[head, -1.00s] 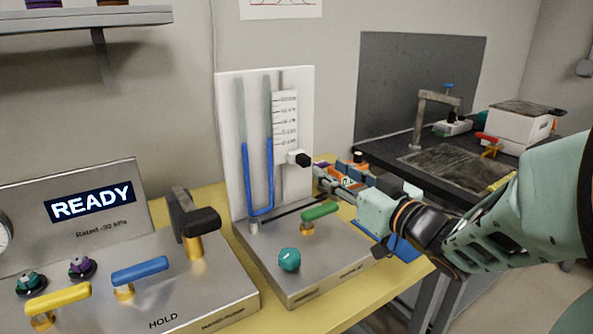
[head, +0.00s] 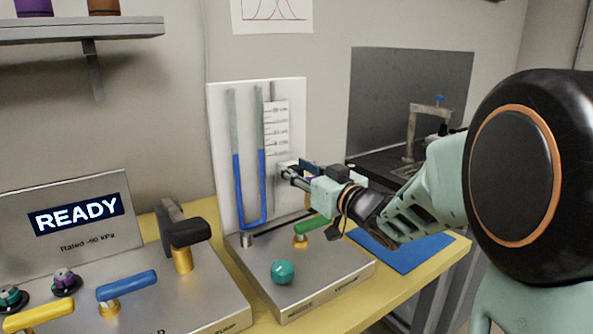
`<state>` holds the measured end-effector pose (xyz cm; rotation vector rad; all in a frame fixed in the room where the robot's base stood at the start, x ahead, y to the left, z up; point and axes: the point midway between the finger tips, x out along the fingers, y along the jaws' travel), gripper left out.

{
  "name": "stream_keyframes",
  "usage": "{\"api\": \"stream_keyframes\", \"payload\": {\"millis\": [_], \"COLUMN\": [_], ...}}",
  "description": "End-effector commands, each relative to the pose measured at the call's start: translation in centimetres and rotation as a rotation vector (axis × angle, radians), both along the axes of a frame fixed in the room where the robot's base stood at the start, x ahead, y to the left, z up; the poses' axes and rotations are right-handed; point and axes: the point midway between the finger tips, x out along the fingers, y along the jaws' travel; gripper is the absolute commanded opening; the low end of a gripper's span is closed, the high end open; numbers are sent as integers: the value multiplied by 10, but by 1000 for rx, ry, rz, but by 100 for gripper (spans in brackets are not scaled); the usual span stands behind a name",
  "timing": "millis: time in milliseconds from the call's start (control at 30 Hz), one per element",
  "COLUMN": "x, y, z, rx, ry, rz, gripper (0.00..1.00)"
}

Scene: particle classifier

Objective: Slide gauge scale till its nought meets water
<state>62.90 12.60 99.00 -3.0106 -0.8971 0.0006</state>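The U-tube gauge (head: 238,120) stands upright on its white board, with blue water (head: 238,190) at about the same height in both legs. The white gauge scale (head: 277,130) is beside the right leg, its lower end a little below the water's top; its figures are too small to read. The scale's slider block (head: 285,168) is at its lower end, mostly hidden by my gripper (head: 289,173). My gripper reaches in from the right with its fingertips at the block. I cannot tell whether the fingers are shut on it.
The gauge's metal base carries a green lever (head: 312,224) and a teal knob (head: 283,272) below my gripper. A metal panel with a READY display (head: 76,214) and a black-handled lever (head: 188,232) stand to the left. A blue mat (head: 400,250) lies at the right.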

Motion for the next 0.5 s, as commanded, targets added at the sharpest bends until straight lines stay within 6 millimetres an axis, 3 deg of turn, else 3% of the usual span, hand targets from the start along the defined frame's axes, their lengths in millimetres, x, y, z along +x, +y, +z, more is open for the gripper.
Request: {"api": "stream_keyframes", "payload": {"millis": [133, 433, 500], "x": [0, 0, 0], "y": [0, 0, 0], "z": [0, 0, 0], "rx": [0, 0, 0], "ry": [0, 0, 0], "rz": [0, 0, 0], "gripper": [35, 2, 0]}}
